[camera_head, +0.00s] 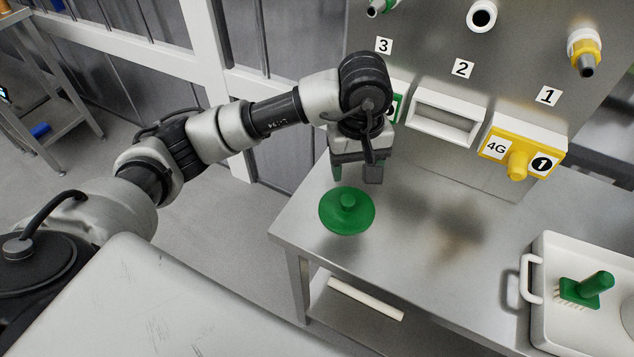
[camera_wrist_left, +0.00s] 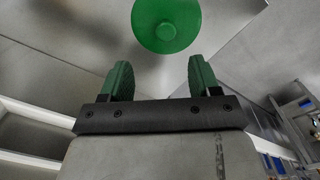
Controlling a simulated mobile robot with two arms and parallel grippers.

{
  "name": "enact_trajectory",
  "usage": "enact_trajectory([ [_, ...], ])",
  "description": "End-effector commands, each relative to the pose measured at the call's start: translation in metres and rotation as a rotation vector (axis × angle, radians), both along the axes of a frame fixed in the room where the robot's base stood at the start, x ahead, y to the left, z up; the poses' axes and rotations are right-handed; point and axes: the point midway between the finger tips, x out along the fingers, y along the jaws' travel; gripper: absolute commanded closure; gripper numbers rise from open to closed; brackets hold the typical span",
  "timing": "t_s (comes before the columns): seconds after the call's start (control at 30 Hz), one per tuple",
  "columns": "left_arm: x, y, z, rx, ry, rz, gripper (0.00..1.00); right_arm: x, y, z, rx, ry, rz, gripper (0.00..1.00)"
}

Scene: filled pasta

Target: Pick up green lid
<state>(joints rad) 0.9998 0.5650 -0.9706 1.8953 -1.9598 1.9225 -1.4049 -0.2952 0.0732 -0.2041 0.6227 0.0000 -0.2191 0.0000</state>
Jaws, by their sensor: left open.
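The green lid (camera_head: 347,211) is a round disc with a knob in the middle, lying on the metal table near its left corner. It also shows at the top of the left wrist view (camera_wrist_left: 166,24), beyond the fingertips. My left gripper (camera_head: 356,176) points down just behind the lid in the head view. Its two green fingers (camera_wrist_left: 159,78) are apart with nothing between them, and they do not touch the lid. The right gripper is in neither view.
A metal panel stands behind the table with numbered labels, a white holder (camera_head: 444,121) and a yellow block (camera_head: 522,148). A white tray (camera_head: 541,258) with a green brush (camera_head: 587,289) sits at the right. The table's middle is clear.

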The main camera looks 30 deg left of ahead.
Motion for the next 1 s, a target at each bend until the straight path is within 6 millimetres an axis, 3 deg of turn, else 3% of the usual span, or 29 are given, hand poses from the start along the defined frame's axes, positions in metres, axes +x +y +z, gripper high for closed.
enact_trajectory([
  [0.13, -0.001, 0.002, -0.005, 0.029, 0.011, -0.035, 0.38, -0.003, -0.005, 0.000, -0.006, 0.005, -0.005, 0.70],
  [0.5, -0.001, 0.002, -0.053, 0.027, 0.008, -0.033, 0.38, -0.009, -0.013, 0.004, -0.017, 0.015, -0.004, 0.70],
  [0.83, -0.004, 0.002, -0.095, 0.026, 0.011, -0.031, 0.38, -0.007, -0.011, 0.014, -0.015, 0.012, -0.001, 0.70],
  [1.0, -0.003, 0.002, -0.106, 0.027, 0.007, -0.033, 0.38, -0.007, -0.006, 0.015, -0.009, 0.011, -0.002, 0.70],
])
